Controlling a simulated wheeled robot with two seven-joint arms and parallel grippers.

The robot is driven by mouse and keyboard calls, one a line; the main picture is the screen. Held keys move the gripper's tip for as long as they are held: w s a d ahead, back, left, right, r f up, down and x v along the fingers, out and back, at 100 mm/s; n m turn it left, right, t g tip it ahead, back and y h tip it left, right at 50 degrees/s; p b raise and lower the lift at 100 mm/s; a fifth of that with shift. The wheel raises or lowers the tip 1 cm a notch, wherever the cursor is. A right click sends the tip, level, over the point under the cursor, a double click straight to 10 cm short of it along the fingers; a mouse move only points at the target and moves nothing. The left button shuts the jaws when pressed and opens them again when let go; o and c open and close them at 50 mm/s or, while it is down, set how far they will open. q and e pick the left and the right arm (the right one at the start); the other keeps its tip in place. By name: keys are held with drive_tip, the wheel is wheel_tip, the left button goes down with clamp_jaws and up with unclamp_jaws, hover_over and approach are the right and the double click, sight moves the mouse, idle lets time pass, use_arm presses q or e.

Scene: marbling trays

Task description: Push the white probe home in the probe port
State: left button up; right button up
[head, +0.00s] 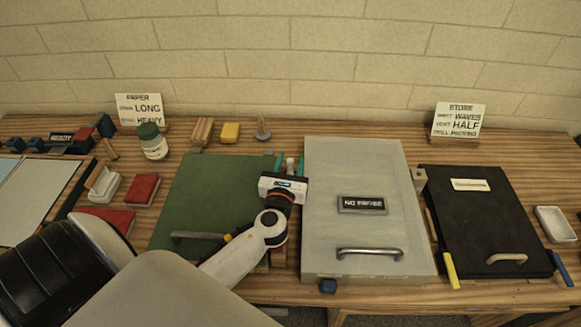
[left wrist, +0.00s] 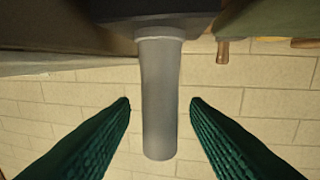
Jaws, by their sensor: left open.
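The pale grey-white probe (left wrist: 161,105) is a round rod in the left wrist view. Its upper end meets a lighter collar below a dark block (left wrist: 150,18), which may be the probe port; how deep it sits cannot be told. My left gripper (left wrist: 160,101) is open, with one green finger on each side of the probe and a visible gap at both. In the head view my left gripper (head: 290,164) is between the green and pale grey trays, and a small part of the probe (head: 290,166) shows between its fingertips. My right gripper is not in view.
The pale grey lidded tray (head: 330,215) stands close on the right of my left gripper, the green tray (head: 200,200) on its left. A black tray (head: 460,230) and white dish (head: 555,224) lie further right. A jar (head: 152,142) and red blocks (head: 143,188) are left.

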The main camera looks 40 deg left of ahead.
use_arm(q)
clamp_jaws()
